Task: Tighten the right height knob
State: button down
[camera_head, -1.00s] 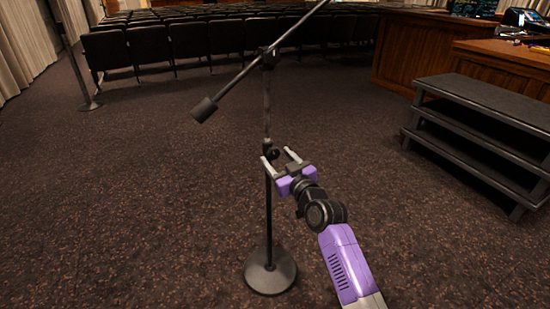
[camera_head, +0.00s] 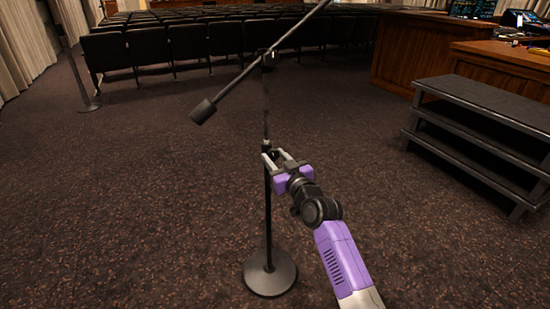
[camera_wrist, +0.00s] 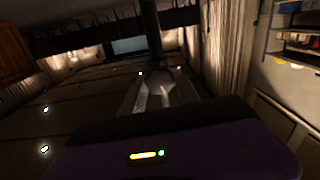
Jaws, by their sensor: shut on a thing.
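A dark microphone stand (camera_head: 267,215) with a round base (camera_head: 270,272) stands upright on the carpet. A boom arm (camera_head: 262,66) slants across its top, with a counterweight (camera_head: 203,111) at the lower left end. My gripper (camera_head: 275,156) is at the height collar halfway up the stand, its fingers closed around the knob there. The knob is mostly hidden between the fingers. In the wrist view the fingers (camera_wrist: 162,92) reach forward to the dark pole (camera_wrist: 151,35); the knob is too dark to make out clearly.
Black steps (camera_head: 480,125) stand at the right, beside wooden desks (camera_head: 410,50). Rows of black chairs (camera_head: 190,45) are behind the stand. Another stand (camera_head: 85,104) is at the far left. The carpet around the stand is open.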

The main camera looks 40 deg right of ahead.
jog(key=m, duration=0.3)
jog(key=shift+p, duration=0.3)
jog(key=c, duration=0.9)
grip_release()
jog(key=v, duration=0.8)
jog(key=shift+p, duration=0.35)
jog(key=shift+w+r, duration=0.1)
